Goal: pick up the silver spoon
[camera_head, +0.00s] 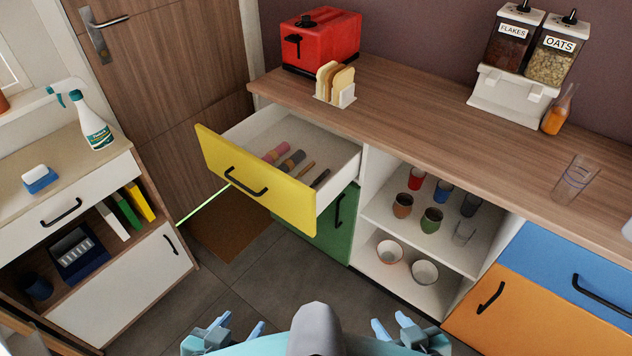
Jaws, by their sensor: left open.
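I cannot make out a silver spoon clearly. The yellow-fronted drawer (222,172) stands pulled open. In it lie a pink rolled item (275,153), a dark rolled item (291,161), a thin brown item (307,170) and a dark slim item (320,179), too small to identify surely. My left gripper (240,325) is low in the view, below the drawer and apart from it, open and empty. My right gripper (391,322) is low, right of the middle, in front of the open shelves, with its fingers apart and nothing between them.
The wooden counter (430,115) carries a red toaster (320,42), a toast rack (335,85), dispensers and a glass (574,180). Open shelves hold cups and bowls. A low cabinet (125,285) stands left. The grey floor (270,280) before the drawer is clear.

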